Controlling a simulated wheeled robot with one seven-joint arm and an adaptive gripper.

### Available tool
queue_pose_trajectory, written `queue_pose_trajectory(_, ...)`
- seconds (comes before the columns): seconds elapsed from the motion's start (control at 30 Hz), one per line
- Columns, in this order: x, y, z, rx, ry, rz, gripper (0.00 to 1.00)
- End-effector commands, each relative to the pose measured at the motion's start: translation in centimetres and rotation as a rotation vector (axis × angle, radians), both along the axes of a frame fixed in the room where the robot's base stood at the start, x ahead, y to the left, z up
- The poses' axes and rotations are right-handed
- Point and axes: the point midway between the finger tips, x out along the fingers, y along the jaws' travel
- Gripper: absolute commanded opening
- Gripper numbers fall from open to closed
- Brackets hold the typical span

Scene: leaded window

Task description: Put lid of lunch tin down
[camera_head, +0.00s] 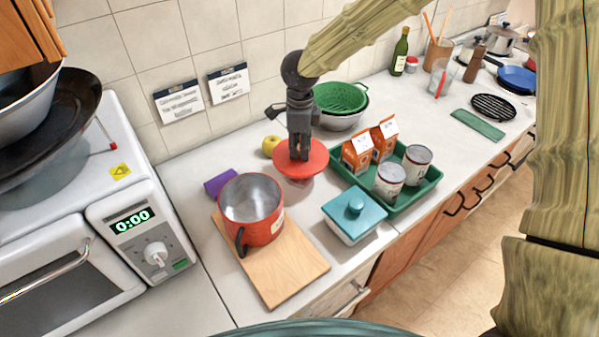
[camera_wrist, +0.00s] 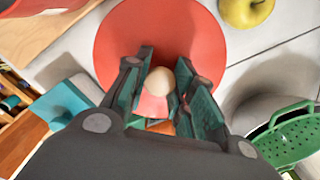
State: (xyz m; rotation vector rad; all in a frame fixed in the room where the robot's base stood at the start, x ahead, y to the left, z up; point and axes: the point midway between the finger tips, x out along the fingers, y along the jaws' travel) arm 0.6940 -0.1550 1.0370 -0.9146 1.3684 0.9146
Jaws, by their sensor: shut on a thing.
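My gripper (camera_head: 299,152) is shut on the pale knob (camera_wrist: 160,80) of a round red lid (camera_head: 316,160). The lid lies roughly level over the counter between the red pot and the green tray; a shadow below its front edge suggests a small gap. In the wrist view the red lid (camera_wrist: 115,45) spreads out beyond my fingers.
An open red pot (camera_head: 262,228) stands on a wooden board (camera_head: 285,277). A yellow apple (camera_head: 270,145) and a purple sponge (camera_head: 220,183) lie behind. A green tray (camera_head: 427,190) holds cartons and cans; a green colander (camera_head: 340,97) sits behind it. Free counter around the lid is narrow.

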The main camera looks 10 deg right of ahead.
Motion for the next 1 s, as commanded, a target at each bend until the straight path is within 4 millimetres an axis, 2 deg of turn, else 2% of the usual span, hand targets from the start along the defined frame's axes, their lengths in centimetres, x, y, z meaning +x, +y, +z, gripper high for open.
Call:
queue_pose_trajectory(0.2,-0.1,0.0,-3.2,-0.001,0.002,0.002,0.02)
queue_pose_trajectory(0.47,0.0,0.1,-5.3,-0.001,0.002,0.002,0.01)
queue_pose_trajectory(0.7,-0.1,0.1,-7.9,-0.001,0.002,0.004,0.01)
queue_pose_trajectory(1.0,0.0,0.0,-8.4,0.000,0.000,0.002,0.01)
